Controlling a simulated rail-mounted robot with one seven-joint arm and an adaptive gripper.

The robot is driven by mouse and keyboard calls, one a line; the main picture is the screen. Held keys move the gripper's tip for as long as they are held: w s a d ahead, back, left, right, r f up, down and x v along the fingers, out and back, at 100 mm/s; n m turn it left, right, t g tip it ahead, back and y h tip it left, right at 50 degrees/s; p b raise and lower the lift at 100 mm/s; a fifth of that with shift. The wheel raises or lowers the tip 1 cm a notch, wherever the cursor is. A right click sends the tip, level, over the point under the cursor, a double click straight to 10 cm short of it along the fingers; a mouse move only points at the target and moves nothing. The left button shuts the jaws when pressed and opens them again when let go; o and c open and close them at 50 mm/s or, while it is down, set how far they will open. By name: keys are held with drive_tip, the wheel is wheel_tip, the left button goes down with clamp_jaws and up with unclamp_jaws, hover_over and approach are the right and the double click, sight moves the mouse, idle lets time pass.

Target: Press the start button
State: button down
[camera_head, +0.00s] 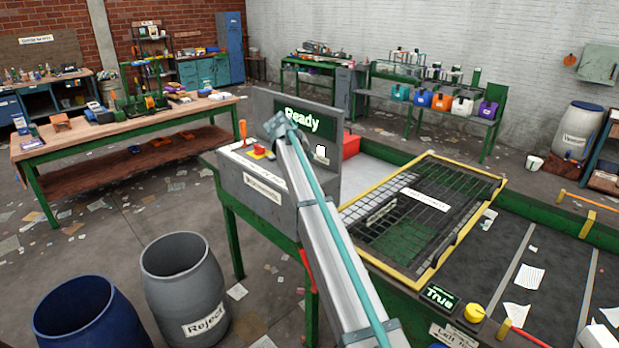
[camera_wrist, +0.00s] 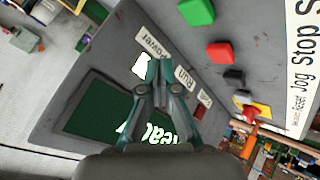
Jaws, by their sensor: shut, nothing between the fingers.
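The control console (camera_head: 268,190) stands left of my arm in the head view, its screen (camera_head: 311,120) reading "Ready". In the wrist view a green button (camera_wrist: 197,12) is at the top, beside a white label strip whose first word is cut off after "S". A red button (camera_wrist: 220,53) lies below it, by "Stop". My gripper (camera_wrist: 160,70) is shut and empty, its tips in front of the upright panel by the "Power" label. The green button is up and right of the tips, apart from them. My arm hides part of the console in the head view.
A yellow-based red knob (camera_wrist: 256,109) and a small dark button (camera_wrist: 234,80) are further along the panel. A mesh guard with a yellow frame (camera_head: 436,275) covers the belt right of the console. A grey reject barrel (camera_head: 184,290) and a blue barrel (camera_head: 80,318) stand in front.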

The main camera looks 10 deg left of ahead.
drive_tip(key=shift+f+b, duration=0.75)
drive_tip(key=shift+f, duration=1.55)
drive_tip(key=shift+f, duration=0.1)
drive_tip(key=shift+f, duration=0.3)
